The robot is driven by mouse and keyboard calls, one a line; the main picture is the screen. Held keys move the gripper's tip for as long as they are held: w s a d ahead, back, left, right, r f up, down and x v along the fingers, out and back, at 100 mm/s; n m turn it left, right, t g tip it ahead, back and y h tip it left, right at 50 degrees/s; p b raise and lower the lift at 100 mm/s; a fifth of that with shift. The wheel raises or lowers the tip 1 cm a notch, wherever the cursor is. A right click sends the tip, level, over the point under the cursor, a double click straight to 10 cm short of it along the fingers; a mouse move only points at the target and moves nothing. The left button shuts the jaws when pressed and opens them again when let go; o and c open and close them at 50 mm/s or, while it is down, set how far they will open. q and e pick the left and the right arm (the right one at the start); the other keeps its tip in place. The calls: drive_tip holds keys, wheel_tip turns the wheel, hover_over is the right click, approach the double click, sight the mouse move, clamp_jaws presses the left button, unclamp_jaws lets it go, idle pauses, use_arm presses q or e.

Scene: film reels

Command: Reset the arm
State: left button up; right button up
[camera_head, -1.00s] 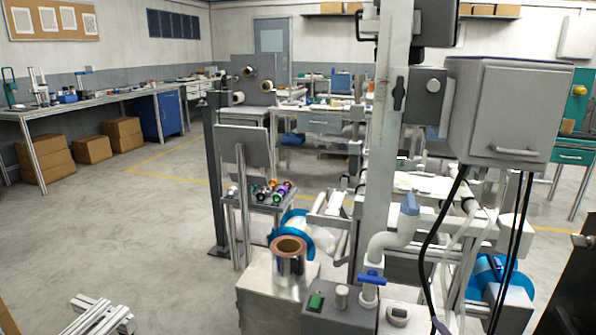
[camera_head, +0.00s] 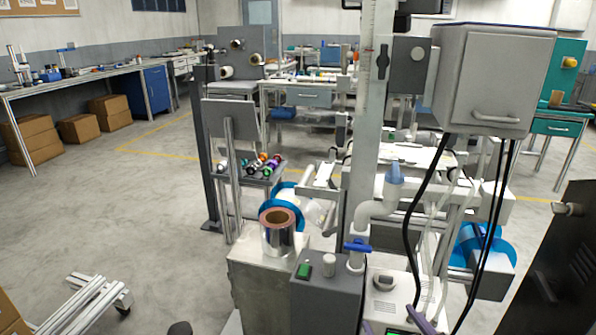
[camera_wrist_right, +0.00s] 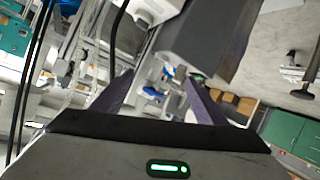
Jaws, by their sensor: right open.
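My right gripper (camera_head: 394,327) shows at the bottom edge of the head view, with only its purple finger parts and a green light visible. In the right wrist view the same gripper (camera_wrist_right: 160,92) has its two purple fingers spread apart, with nothing between them. It is open and empty, in front of the grey machine. My left gripper is not in view.
A film reel (camera_head: 280,232) stands on a metal box (camera_head: 258,272) left of a grey control box (camera_head: 322,292). A cabinet (camera_head: 490,85) with hanging black cables is at the right. Open floor (camera_head: 130,200) lies at the left.

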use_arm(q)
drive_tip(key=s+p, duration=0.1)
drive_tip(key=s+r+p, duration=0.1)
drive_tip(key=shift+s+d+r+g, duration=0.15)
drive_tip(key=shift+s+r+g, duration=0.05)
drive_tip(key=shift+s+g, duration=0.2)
use_arm(e)
drive_tip(key=s+a+f+m+g, duration=0.1)
drive_tip(key=s+f+g, duration=0.1)
drive_tip(key=s+f, duration=0.5)
drive_tip(key=s+a+f+m+g+y, duration=0.1)
drive_tip(key=s+f, duration=0.7)
drive_tip(key=s, duration=0.8)
drive_tip(key=shift+a+g+y, duration=0.3)
drive_tip(key=shift+a+g, duration=0.35)
drive_tip(key=shift+g, duration=0.25)
